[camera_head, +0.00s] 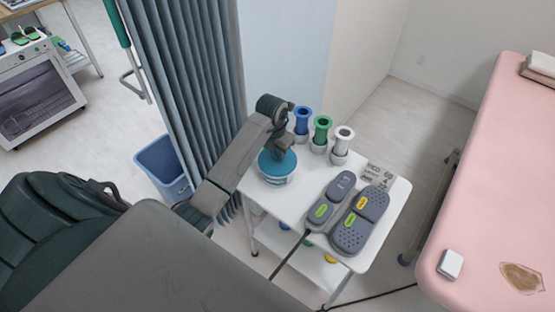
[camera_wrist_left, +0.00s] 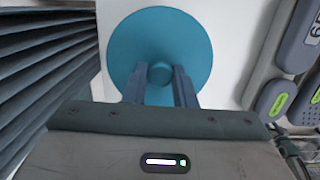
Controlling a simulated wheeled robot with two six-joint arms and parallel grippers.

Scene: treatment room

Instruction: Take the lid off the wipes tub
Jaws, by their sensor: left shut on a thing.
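The wipes tub (camera_head: 277,178) stands upright on the white trolley top. It is white with a teal lid (camera_head: 284,166), which sits on top of the tub. In the left wrist view the round teal lid (camera_wrist_left: 195,40) fills the upper middle and has a small knob (camera_wrist_left: 160,73) at its centre. My left gripper (camera_wrist_left: 160,84) comes from above, shut on the knob, one finger on each side. In the head view my left gripper (camera_head: 281,150) is over the lid, partly hiding it. My right gripper is not in view.
The white trolley (camera_head: 257,200) also holds blue (camera_head: 302,118), green (camera_head: 321,128) and white (camera_head: 343,138) holders behind the tub, and grey devices (camera_head: 350,215) at the right. A folded curtain (camera_head: 190,75) hangs at left, above a blue bin (camera_head: 163,166). A pink couch (camera_head: 490,190) stands at right.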

